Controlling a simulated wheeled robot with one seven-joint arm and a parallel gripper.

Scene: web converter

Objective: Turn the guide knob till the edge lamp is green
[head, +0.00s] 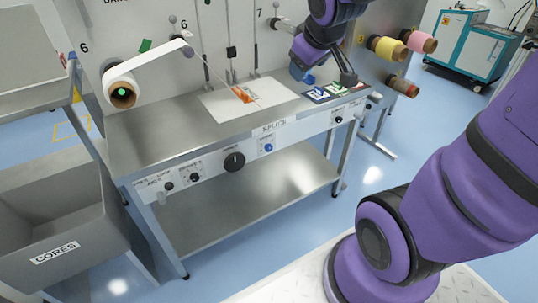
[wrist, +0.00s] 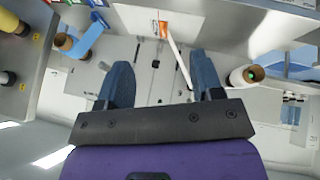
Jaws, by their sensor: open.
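The front panel of the steel splice table carries a large black knob (head: 234,162), a blue knob (head: 268,147) and smaller black knobs (head: 195,177). Their labels are too small to read surely, so I cannot tell which one is the guide knob. I cannot make out a lit green edge lamp. My gripper (head: 322,78) is above the right part of the table, well above and to the right of the large black knob. In the wrist view its two dark blue fingers (wrist: 163,80) are wide apart with nothing between them. No knob shows clearly there.
A white web roll (head: 118,88) with a green-centred core hangs at the table's left; its web runs to a roller. A white sheet with an orange piece (head: 243,94) lies on the tabletop. A grey CORES bin (head: 55,225) stands left. Coloured rolls (head: 388,48) jut out right.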

